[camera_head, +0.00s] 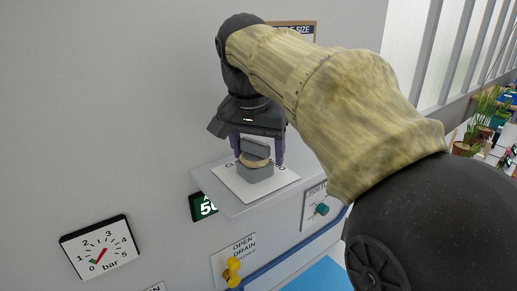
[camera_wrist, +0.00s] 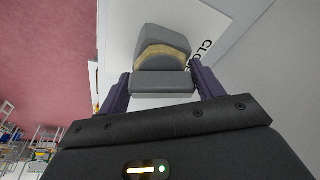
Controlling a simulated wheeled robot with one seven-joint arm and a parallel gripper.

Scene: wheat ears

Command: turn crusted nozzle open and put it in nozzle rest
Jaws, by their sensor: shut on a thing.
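The crusted nozzle is a grey block with a tan, crusty band (camera_head: 254,161) around its middle, and it also shows in the wrist view (camera_wrist: 163,53). It sits on a white plate (camera_head: 228,184) with partly hidden lettering, on a grey ledge. My gripper (camera_head: 257,156) points down over it, its purple fingers on either side of the nozzle's upper grey part. In the wrist view my gripper (camera_wrist: 163,84) has a finger at each side of that part, shut on it. I cannot make out a nozzle rest.
On the wall panel are a pressure gauge (camera_head: 98,248), a dark display (camera_head: 203,207), a yellow lever (camera_head: 233,269) marked OPEN DRAIN, and a green knob (camera_head: 321,209). A partly hidden sign (camera_head: 298,31) is behind my arm. Potted plants (camera_head: 487,110) stand far right.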

